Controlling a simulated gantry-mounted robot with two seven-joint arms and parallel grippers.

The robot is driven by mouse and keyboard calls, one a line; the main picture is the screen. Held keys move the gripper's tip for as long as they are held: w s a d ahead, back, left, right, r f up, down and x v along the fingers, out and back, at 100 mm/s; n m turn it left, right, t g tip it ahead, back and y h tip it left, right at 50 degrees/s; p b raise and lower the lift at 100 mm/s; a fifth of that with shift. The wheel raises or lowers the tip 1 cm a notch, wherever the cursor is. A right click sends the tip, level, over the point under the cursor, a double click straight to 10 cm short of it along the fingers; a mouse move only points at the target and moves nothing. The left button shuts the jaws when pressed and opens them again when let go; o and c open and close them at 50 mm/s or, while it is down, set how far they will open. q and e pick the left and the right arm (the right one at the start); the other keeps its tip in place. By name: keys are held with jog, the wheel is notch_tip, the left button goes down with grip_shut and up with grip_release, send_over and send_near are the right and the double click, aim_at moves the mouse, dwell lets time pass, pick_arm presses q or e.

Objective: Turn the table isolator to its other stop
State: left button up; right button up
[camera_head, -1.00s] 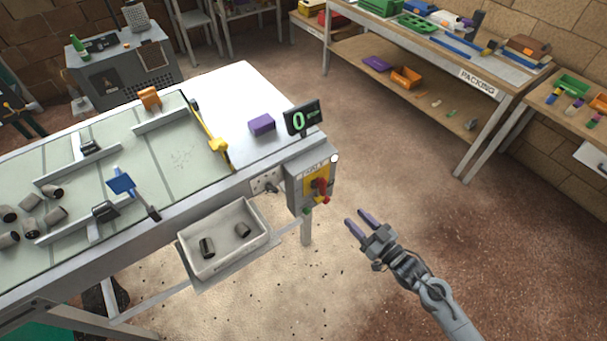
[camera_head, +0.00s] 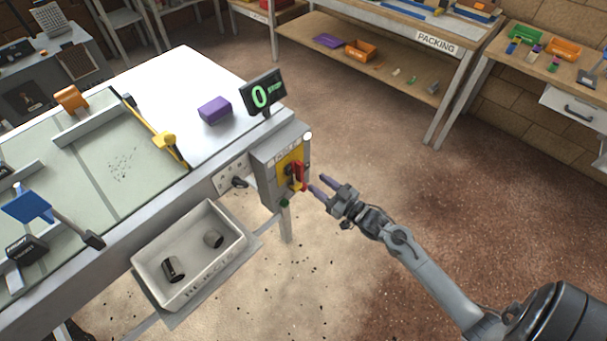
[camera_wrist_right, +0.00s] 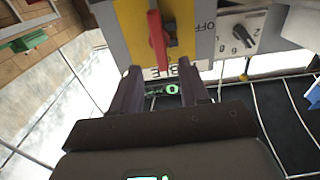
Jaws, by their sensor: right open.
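The table isolator is a red handle (camera_head: 299,175) on a yellow plate (camera_head: 284,164), on the grey box at the table's right corner. In the right wrist view the red handle (camera_wrist_right: 157,38) stands close ahead, lengthwise in the picture, with the word OFF to its right. My right gripper (camera_head: 322,188) is just right of the box, its fingers pointing at the handle. In the wrist view its two dark fingers (camera_wrist_right: 164,88) are apart, one to each side of the handle's line, with nothing gripped. Contact with the handle cannot be told. My left gripper is out of view.
A digital display (camera_head: 263,93) reading 0 stands above the box. A black knob (camera_wrist_right: 243,36) sits beside the isolator. A white bin (camera_head: 190,257) with two dark plugs hangs below the table edge. The floor right of the box is clear.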

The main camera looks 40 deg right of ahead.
aim_at(302, 172)
jog(key=w, duration=0.2)
jog(key=w+b, duration=0.1)
jog(key=w, duration=0.2)
jog(key=w+a, duration=0.1)
jog(key=w, duration=0.1)
jog(key=shift+w, duration=0.2)
jog(key=shift+c, duration=0.2)
grip_shut()
